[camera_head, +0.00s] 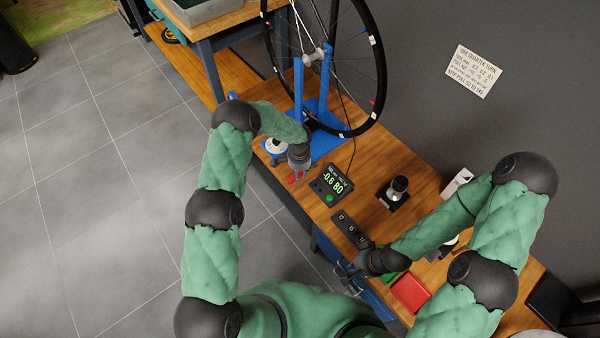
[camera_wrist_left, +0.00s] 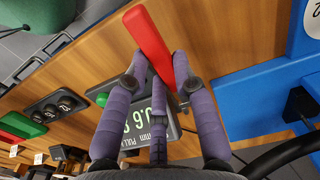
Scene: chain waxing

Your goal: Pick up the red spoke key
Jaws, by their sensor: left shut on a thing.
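The red spoke key (camera_wrist_left: 148,40) is a flat red bar in the left wrist view. My left gripper (camera_wrist_left: 158,68) is shut on it, with its purple fingers on either side of the bar's lower part. In the head view the key (camera_head: 297,178) shows as a small red bit below my left gripper (camera_head: 299,166), near the bench's front edge. Whether it still touches the bench I cannot tell. My right gripper (camera_head: 347,277) hangs at the front edge of the bench, its fingers apart and empty.
A digital display (camera_head: 331,185) stands just right of the left gripper. A blue truing stand (camera_head: 327,125) holds a wheel (camera_head: 372,75) behind it. A dark block with buttons (camera_head: 351,229), a black-based post (camera_head: 394,193) and a red tray (camera_head: 410,292) lie further right.

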